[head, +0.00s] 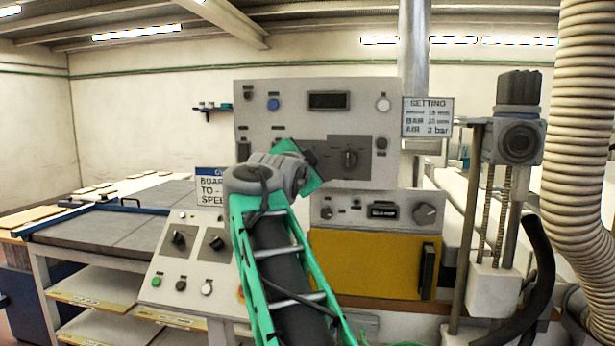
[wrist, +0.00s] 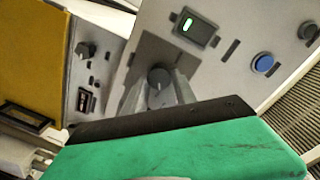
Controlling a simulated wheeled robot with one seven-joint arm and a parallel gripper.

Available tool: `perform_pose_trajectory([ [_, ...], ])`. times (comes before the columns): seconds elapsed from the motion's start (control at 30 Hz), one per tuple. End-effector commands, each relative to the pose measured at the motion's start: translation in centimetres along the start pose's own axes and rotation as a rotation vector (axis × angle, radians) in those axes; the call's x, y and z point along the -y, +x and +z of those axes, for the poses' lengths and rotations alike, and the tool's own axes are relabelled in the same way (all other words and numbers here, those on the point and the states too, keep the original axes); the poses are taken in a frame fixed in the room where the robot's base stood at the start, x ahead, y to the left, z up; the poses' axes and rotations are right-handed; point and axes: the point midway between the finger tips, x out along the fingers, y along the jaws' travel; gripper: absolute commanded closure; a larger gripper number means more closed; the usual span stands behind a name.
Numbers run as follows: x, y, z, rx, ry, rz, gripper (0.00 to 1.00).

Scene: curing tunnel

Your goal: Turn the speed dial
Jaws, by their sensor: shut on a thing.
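My gripper (wrist: 158,94) is shut on a dark round dial (wrist: 158,77) on the upper grey panel. In the wrist view its two grey fingers lie on either side of the dial. A dark plate (wrist: 150,48) sits behind the dial. Another dark dial (head: 350,158) sits just to the right, clear of my gripper. No label beside the held dial is readable.
A lower unit with a grey knob (head: 425,213) stands below, above a yellow cabinet (head: 375,262). A sloped console (head: 185,265) with knobs and buttons is at left. A sign (head: 427,117) hangs at the panel's right edge.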

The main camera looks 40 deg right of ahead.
Motion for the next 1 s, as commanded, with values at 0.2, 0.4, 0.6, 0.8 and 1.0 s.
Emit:
perform_pose_trajectory([
  [0.2,-0.24,0.05,0.08,0.005,0.101,0.000,1.00],
  [0.4,-0.16,0.04,0.02,0.008,0.143,0.000,1.00],
  [0.6,-0.09,0.03,-0.02,0.009,0.152,0.000,1.00],
  [0.8,-0.09,0.03,-0.02,0.008,0.152,0.000,1.00],
  [1.0,-0.07,0.02,-0.01,0.009,0.151,-0.001,0.54],
])
